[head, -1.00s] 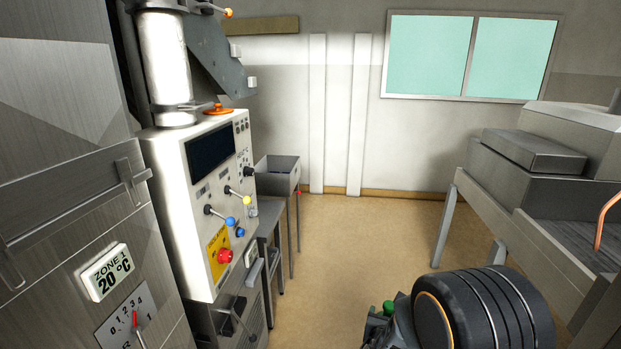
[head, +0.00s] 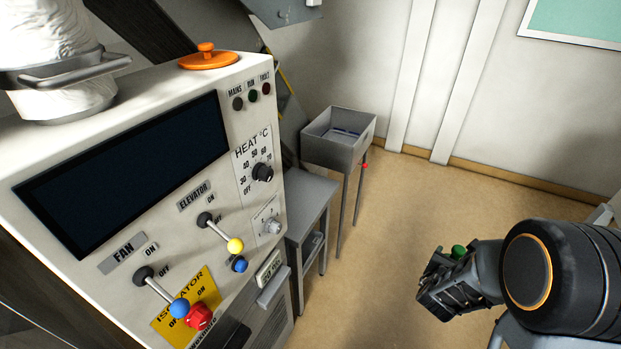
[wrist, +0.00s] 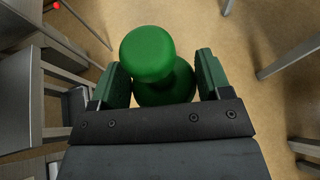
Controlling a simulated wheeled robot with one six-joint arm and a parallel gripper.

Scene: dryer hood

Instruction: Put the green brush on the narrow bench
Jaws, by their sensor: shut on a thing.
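The green brush (wrist: 150,55) stands out between the two fingers of my gripper (wrist: 155,85) in the wrist view. A small green bit of the brush (head: 458,252) also shows at my gripper (head: 432,285) in the head view. My gripper is shut on the brush and holds it over the open floor. A narrow grey bench (head: 310,190) stands right of the control panel, to the left of my gripper and well apart from it. Its top looks bare where it shows; the panel hides part of it.
The control panel (head: 180,190) with knobs and levers fills the left. A grey open bin on legs (head: 340,135) stands behind the bench against the wall. An orange knob (head: 207,57) sits on the panel's top. The floor (head: 400,240) between bench and gripper is clear.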

